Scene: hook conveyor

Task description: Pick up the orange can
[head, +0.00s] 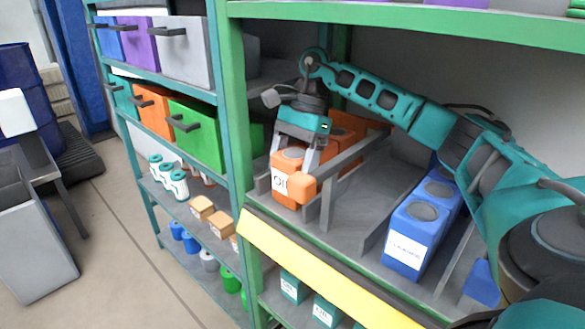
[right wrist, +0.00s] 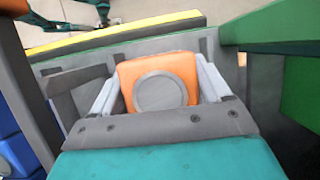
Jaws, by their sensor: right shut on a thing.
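The orange can (head: 281,182) is a boxy container with a round grey lid and a white label. It stands at the front of a shelf lane in the head view, with more orange containers (head: 343,126) behind it. My right gripper (head: 293,166) reaches down over it with its fingers on either side, shut on it. In the right wrist view the orange can (right wrist: 157,70) sits between the two pale fingers, its lid facing the camera. The can's lower part is partly hidden. I cannot tell whether it is lifted. My left gripper is not in view.
Grey dividers (head: 327,207) flank the lane. Blue containers (head: 406,236) stand in a lane to the right. A green upright (head: 232,110) is close on the left, and a green shelf edge (head: 400,13) runs above. A yellow strip (head: 315,272) lines the shelf front.

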